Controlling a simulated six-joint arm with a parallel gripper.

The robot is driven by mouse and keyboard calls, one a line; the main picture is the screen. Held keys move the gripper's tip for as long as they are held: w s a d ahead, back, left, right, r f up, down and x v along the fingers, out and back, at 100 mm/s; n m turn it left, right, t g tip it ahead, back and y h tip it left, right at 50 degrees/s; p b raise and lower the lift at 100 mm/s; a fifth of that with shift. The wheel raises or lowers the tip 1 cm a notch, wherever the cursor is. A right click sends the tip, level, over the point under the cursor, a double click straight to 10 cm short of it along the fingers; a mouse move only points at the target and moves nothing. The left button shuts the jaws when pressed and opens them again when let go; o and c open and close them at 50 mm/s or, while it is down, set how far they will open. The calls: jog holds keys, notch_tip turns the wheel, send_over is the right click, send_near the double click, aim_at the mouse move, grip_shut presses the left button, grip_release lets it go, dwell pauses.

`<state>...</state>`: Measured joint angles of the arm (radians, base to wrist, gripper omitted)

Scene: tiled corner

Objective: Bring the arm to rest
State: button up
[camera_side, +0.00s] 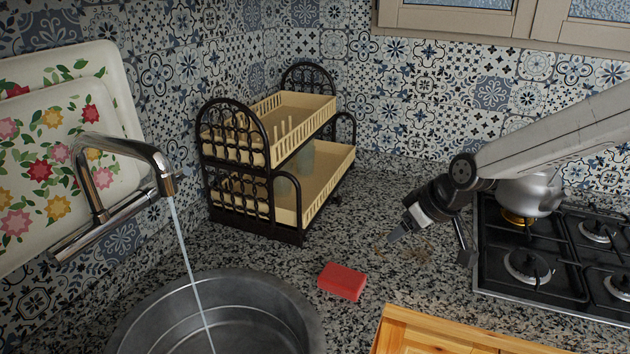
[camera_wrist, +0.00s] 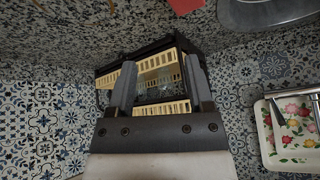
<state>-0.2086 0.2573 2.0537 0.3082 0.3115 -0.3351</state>
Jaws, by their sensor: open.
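My gripper (camera_side: 429,247) is open and empty. It hangs above the granite counter (camera_side: 385,185), to the right of the dish rack and left of the stove, with its two fingers spread. In the wrist view, my gripper (camera_wrist: 161,84) shows both fingers apart with nothing held, and the dish rack behind them. My arm comes in from the right side of the side view.
A two-tier dish rack (camera_side: 270,193) holds glasses. A red block (camera_side: 342,281) lies on the counter. Water runs from the tap (camera_side: 140,148) into the sink (camera_side: 150,318). A kettle (camera_side: 527,194) stands on a lit burner of the stove (camera_side: 492,255). Flowered trays (camera_side: 60,150) lean left.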

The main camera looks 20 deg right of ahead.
jog(key=s+d+f+m+g+h, duration=0.1)
jog(key=s+d+f, duration=0.2)
jog(key=s+d, duration=0.2)
jog(key=s+d+f+m+g+h, duration=0.1)
jog(key=s+d, duration=0.5)
jog(key=s, duration=0.6)
notch_tip(320, 180, down, 2)
jog(key=shift+s+d+f+m+g, duration=0.2)
jog(key=shift+s+m+g, duration=0.1)
jog(key=shift+m+g, duration=0.3)
